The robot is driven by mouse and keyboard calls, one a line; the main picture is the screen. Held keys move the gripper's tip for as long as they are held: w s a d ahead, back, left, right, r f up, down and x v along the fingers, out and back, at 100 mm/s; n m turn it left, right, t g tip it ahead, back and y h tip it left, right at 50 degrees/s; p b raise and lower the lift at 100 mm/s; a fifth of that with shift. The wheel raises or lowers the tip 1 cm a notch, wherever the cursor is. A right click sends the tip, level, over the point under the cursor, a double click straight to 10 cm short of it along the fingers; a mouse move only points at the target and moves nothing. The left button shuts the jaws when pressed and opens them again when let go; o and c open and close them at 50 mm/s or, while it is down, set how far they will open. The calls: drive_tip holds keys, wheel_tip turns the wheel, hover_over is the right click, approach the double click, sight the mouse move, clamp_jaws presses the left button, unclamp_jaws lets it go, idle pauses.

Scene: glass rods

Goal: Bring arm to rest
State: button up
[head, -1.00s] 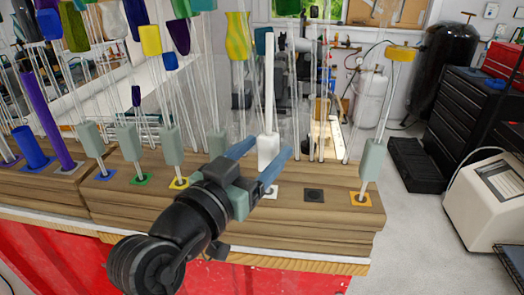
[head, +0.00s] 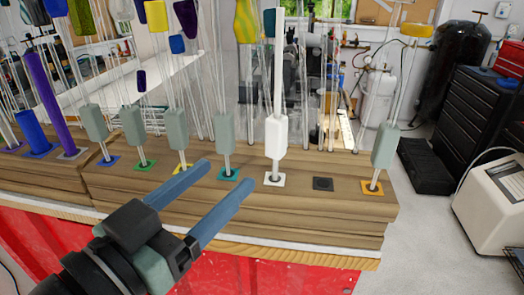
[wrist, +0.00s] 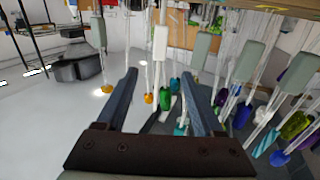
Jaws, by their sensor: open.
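My gripper (head: 226,175) is open, with blue-grey fingers spread apart and nothing between them. It is in front of the wooden stepped rack (head: 230,200), clear of the rods. In the wrist view the open fingers (wrist: 158,74) show from behind. A rod with a white block (head: 276,136) stands upright in the white-marked socket (head: 274,179), apart from the fingers. The white block also shows beyond the fingertips in the wrist view (wrist: 160,42).
Several glass rods with grey-green blocks stand in the rack, one by the orange socket (head: 371,187). The dark socket (head: 323,184) is empty. A black tool cabinet (head: 470,125) and a white machine (head: 495,200) stand at right.

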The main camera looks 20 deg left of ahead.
drive_tip(key=w+d+r+t+y+p, duration=0.1)
drive_tip(key=w+d+r+t, duration=0.2)
drive_tip(key=r, duration=0.4)
drive_tip(key=w+d+r+p, duration=0.2)
drive_tip(key=w+d+r, duration=0.1)
drive_tip(key=d+r, duration=0.25)
drive_tip(key=s+d+r+t+p, duration=0.1)
drive_tip(key=s+d+r+t, duration=0.1)
drive_tip(key=d+r, duration=0.3)
drive_tip(key=s+d+r+n+t, duration=0.1)
drive_tip(key=d+r+t, duration=0.3)
drive_tip(key=r, duration=0.7)
drive_tip(key=shift+s+d+r+y+p, duration=0.25)
drive_tip(key=shift+s+d+y+p, duration=0.15)
drive_tip(key=shift+s, duration=0.45)
